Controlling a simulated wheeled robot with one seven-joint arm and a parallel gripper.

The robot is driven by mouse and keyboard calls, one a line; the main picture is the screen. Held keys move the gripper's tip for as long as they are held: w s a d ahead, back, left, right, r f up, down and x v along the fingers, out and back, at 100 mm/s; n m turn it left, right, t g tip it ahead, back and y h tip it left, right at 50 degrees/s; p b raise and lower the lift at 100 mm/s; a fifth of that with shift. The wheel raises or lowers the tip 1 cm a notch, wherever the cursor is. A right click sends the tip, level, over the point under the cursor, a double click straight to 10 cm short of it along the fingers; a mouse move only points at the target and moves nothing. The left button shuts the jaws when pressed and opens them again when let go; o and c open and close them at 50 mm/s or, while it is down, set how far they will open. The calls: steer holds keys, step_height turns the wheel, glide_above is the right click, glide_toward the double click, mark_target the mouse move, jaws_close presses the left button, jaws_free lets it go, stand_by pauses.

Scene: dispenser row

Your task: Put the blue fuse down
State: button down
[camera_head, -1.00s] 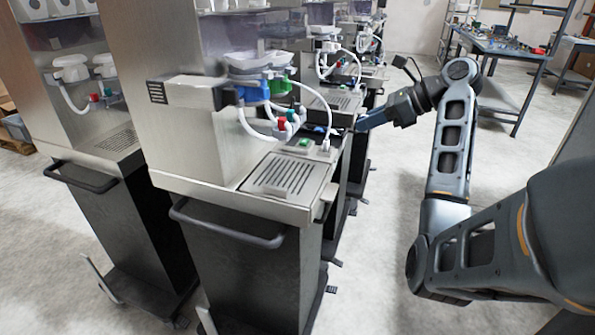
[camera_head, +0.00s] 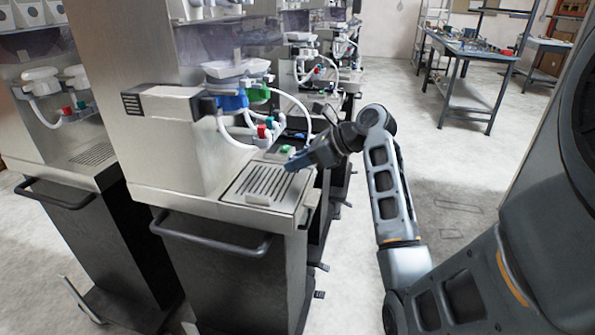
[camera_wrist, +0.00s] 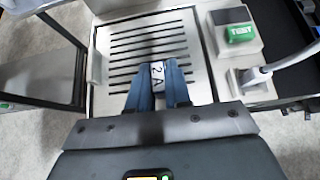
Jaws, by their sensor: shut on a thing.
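My gripper (camera_wrist: 158,88) is shut on a small fuse (camera_wrist: 157,73) in the wrist view. The fuse shows a white face with dark "2 A" lettering between my two blue fingers, and the rest of it is hidden. The fuse appears over the slotted drip tray (camera_wrist: 118,47) of the nearest dispenser; I cannot tell whether it touches. In the head view my gripper (camera_head: 300,160) is above the right back part of that tray (camera_head: 237,193). The fuse cannot be made out there.
A green TEST button (camera_wrist: 242,33) and a white plug with a cable (camera_wrist: 262,76) sit right of the tray. Coloured valves and hoses (camera_head: 264,131) are behind it. More dispensers stand left and behind. A workbench (camera_head: 470,50) is far back right. The floor between is clear.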

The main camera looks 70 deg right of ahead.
steer(key=shift+f, duration=1.35)
steer(key=c, duration=1.1)
jaws_free()
steer(key=shift+f, duration=0.1)
steer(key=shift+o, duration=0.2)
steer(key=shift+s+r, duration=0.2)
steer(key=shift+r, duration=0.05)
steer(key=v, duration=1.1)
steer(key=shift+s+r, duration=0.2)
